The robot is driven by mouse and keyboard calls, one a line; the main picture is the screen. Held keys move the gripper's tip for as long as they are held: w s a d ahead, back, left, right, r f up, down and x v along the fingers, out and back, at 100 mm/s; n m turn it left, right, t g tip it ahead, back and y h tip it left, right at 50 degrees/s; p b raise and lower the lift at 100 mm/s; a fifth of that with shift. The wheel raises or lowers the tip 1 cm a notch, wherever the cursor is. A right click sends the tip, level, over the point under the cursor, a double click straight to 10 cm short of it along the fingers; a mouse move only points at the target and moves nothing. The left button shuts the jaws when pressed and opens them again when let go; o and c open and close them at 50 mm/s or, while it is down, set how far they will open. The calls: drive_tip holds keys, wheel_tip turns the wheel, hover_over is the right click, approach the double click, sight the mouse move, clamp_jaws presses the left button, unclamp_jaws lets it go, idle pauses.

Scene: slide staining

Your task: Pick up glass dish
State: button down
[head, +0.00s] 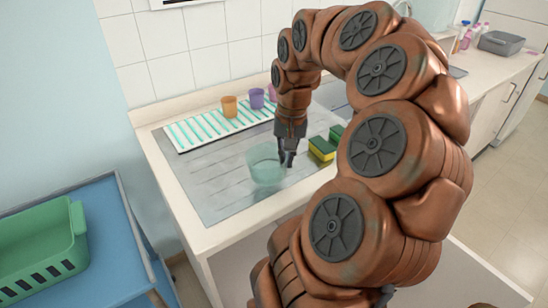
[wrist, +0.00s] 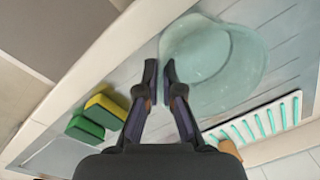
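The glass dish (head: 265,166) is pale teal and see-through. It stands on the grey steel drainboard, near the counter's front edge. My gripper (head: 288,160) points down at the dish's right side in the head view. In the wrist view, the dish (wrist: 213,62) lies ahead and to the right of the fingers. My gripper (wrist: 160,68) shows a narrow gap between its fingertips there. The dish's edge lies in line with this gap, and the right finger overlaps the dish. I cannot tell whether either finger touches the glass.
Green and yellow sponges (head: 321,149) lie just right of the gripper. A white tray with teal stripes (head: 180,141) lies behind the dish, with orange (head: 229,106), purple (head: 257,98) and pink (head: 272,92) cups beyond. A green basket (head: 40,262) sits on a blue cart (head: 108,222) at left.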

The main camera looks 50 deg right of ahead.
drive_tip(key=s+d+b, duration=0.1)
drive_tip(key=s+d, duration=0.1)
drive_tip(key=s, duration=0.5)
drive_tip(key=shift+s+r+b, duration=0.2)
drive_tip(key=shift+r+b, duration=0.2)
drive_tip(key=shift+d, duration=0.1)
idle(2.9)
